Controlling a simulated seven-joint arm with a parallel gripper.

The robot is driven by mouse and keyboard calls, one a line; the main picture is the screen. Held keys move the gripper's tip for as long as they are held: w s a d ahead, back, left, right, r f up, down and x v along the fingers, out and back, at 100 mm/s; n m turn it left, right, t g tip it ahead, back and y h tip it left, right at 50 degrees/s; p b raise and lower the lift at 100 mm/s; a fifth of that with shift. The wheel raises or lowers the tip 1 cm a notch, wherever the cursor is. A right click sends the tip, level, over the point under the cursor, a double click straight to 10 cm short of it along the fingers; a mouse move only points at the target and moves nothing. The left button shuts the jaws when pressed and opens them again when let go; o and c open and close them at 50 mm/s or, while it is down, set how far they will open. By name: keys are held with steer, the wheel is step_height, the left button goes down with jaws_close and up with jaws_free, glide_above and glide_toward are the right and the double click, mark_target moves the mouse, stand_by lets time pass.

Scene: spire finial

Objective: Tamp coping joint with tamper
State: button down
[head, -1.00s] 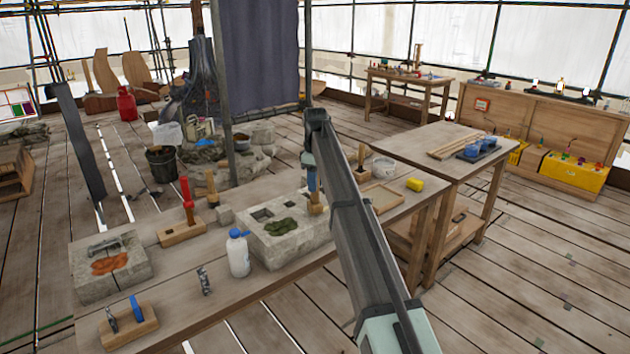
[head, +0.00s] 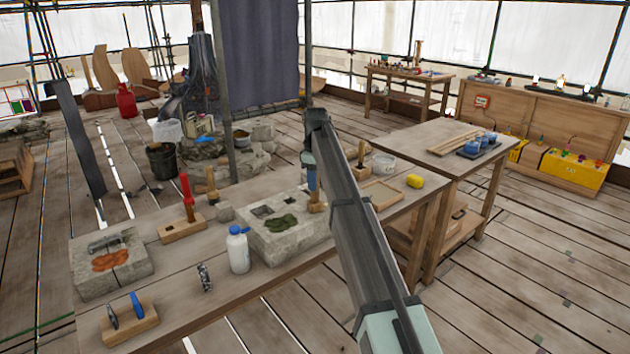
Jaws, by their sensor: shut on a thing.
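My gripper (head: 309,160) is at the end of my arm, in the middle of the head view, partly hidden by the arm. It is shut on a tool with a blue upper part and a wooden lower part (head: 316,205), which looks like the tamper. The tool is upright at the right end of a grey stone block (head: 290,241); I cannot tell whether it touches the stone. This block has dark square recesses and a dark green patch on top. A second stone block (head: 108,284) at the left has a seam, a metal piece and an orange patch on top.
A white bottle (head: 238,252) stands in front of the middle block.

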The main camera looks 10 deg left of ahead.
steer(key=shift+w+d, duration=1.1)
stand_by(0.5)
steer(key=shift+w+d+f, duration=0.15)
steer(key=shift+w+d, duration=1.2)
steer(key=shift+d, duration=0.15)
stand_by(0.3)
steer(key=shift+w+d+r, duration=0.15)
steer(key=shift+w+d, duration=0.7)
steer(key=shift+w, duration=0.05)
steer(key=shift+w+d+r, duration=0.1)
steer(key=shift+w+d, duration=0.7)
steer(key=shift+w, duration=0.1)
stand_by(0.6)
steer(key=shift+w+d+f, duration=0.1)
steer(key=shift+w+d, duration=1)
steer(key=shift+d, duration=0.05)
stand_by(0.7)
